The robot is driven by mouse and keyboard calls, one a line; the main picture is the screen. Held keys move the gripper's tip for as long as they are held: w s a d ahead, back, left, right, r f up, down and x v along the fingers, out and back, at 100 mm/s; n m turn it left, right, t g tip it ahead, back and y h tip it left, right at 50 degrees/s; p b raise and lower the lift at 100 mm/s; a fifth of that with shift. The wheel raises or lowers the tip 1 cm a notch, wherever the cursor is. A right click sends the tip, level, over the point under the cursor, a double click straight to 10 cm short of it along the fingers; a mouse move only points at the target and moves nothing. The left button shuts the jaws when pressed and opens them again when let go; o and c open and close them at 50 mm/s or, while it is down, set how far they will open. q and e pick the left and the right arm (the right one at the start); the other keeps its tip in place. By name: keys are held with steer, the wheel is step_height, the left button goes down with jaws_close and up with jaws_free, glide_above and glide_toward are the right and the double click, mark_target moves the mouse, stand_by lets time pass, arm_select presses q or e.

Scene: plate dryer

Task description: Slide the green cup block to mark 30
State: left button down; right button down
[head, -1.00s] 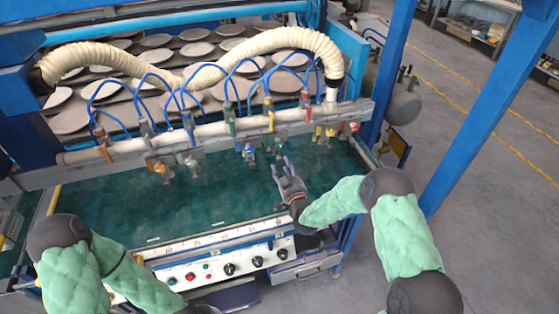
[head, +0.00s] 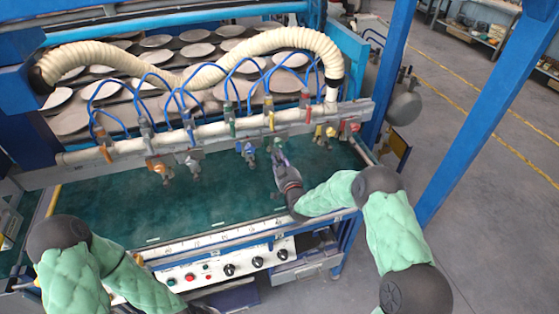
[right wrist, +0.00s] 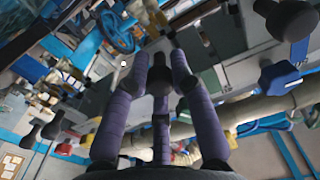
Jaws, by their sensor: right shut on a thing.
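The green cup block (head: 278,143) hangs under the white rail, right of the blue block, in the head view. My right gripper (head: 281,161) reaches up to it from the front and partly covers it. In the right wrist view the purple fingers (right wrist: 160,75) close around a dark knob, with a green surface (right wrist: 211,82) just behind the right finger. A pale scale strip (head: 215,240) with small numbers runs along the bed's front; I cannot read which is mark 30. My left arm shows at lower left, its gripper out of frame.
Neighbouring blocks are blue (head: 248,150) close on the left, grey (head: 193,163) and orange (head: 158,166) farther left, yellow (head: 330,131) and red (head: 350,127) on the right. Blue hoses arch above the rail (head: 240,127). The green bed (head: 115,210) below is clear.

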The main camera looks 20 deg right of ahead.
steer(key=d+b, duration=0.1)
steer(key=d, duration=0.1)
steer(key=d+b, duration=0.1)
steer(key=d, duration=0.1)
steer(key=shift+d+f, duration=0.2)
steer(key=shift+d, duration=0.2)
steer(key=c, duration=1.1)
jaws_free()
steer(key=shift+o, duration=0.2)
steer(key=shift+r, duration=0.1)
steer(key=s, duration=1.2)
steer(key=shift+d, duration=0.25)
